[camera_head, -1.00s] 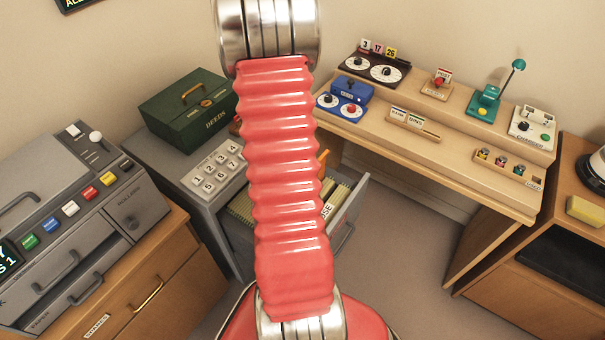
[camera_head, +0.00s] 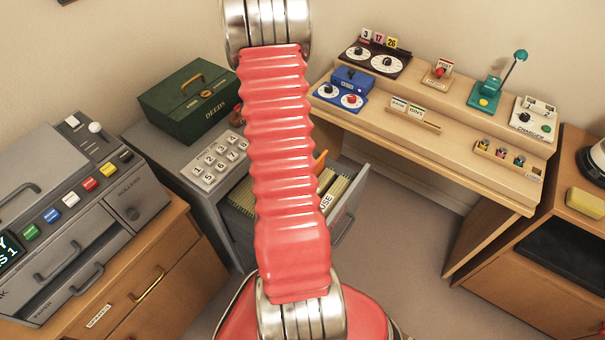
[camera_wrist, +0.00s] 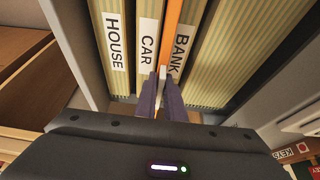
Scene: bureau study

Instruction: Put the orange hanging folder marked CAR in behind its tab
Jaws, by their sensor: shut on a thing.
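The orange folder (camera_wrist: 173,36) shows in the wrist view as a narrow strip between the CAR tab (camera_wrist: 147,50) and the BANK tab (camera_wrist: 181,53). My gripper (camera_wrist: 163,78) is shut on its near edge. In the head view only a small orange piece (camera_head: 320,160) shows beside my arm, above the drawer's files. The HOUSE tab (camera_wrist: 116,42) is left of CAR. The open file drawer (camera_head: 350,205) holds the buff dividers. How deep the orange folder sits is hidden, and my arm covers much of the drawer.
A grey keypad (camera_head: 216,160) and green DEEDS box (camera_head: 190,102) sit on the cabinet top left of my arm. A wooden desk (camera_head: 450,130) with small devices stands to the right. Open floor (camera_head: 400,245) lies right of the drawer.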

